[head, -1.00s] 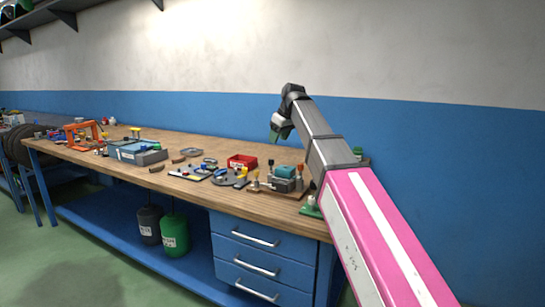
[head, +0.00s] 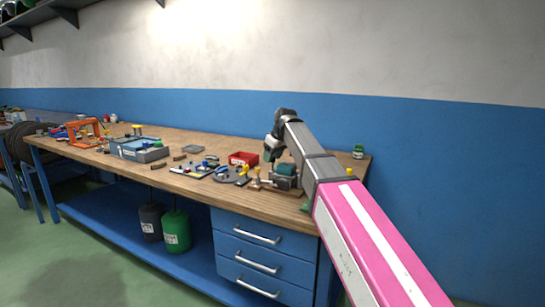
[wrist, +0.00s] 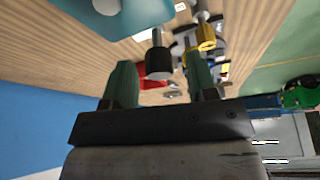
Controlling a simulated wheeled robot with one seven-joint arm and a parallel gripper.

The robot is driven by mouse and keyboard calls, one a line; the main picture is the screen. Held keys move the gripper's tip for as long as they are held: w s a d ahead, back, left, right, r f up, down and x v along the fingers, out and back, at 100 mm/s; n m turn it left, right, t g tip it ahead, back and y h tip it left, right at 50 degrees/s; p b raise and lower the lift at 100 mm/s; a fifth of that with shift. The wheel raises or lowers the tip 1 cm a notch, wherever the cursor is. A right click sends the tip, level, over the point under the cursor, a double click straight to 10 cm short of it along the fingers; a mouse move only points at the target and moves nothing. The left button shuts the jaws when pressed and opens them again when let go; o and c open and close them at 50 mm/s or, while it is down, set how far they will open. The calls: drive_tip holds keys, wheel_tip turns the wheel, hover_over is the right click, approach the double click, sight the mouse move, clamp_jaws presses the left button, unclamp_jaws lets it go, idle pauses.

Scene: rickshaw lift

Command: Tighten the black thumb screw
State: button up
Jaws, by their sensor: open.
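The black thumb screw (wrist: 158,64) shows in the wrist view as a black cylindrical knob on a pale metal shank. My gripper (wrist: 161,66) is open. Its two green fingers lie on either side of the knob in the picture, with gaps between; I cannot tell whether the tips are level with it in depth. In the head view my gripper (head: 269,155) is over the teal-topped fixture (head: 285,170) near the right end of the bench. The thumb screw cannot be made out clearly there.
The fixture's teal block (wrist: 120,14) and a yellow knob (wrist: 206,34) are close to my fingers in the wrist view. A red bin (head: 242,159) stands behind on the wooden bench (head: 215,198). A small green jar (head: 358,152) stands at the right end.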

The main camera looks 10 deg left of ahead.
drive_tip(key=c, duration=0.9)
drive_tip(key=m+t+h, duration=0.1)
drive_tip(key=m, duration=0.3)
drive_tip(key=shift+s+m, duration=0.1)
drive_tip(key=shift+m, duration=0.2)
drive_tip(key=m+t+h, duration=0.1)
drive_tip(key=m+h, duration=0.1)
drive_tip(key=m, duration=0.2)
drive_tip(key=shift+m, duration=0.3)
drive_tip(key=m+h, duration=0.1)
drive_tip(key=m, duration=0.3)
drive_tip(key=shift+a+m+h, duration=0.1)
drive_tip(key=shift+m+h, duration=0.2)
drive_tip(key=shift+h, duration=0.1)
drive_tip(key=shift+m+g+h, duration=0.4)
drive_tip(key=shift+m+h, duration=0.4)
drive_tip(key=shift+m, duration=1.3)
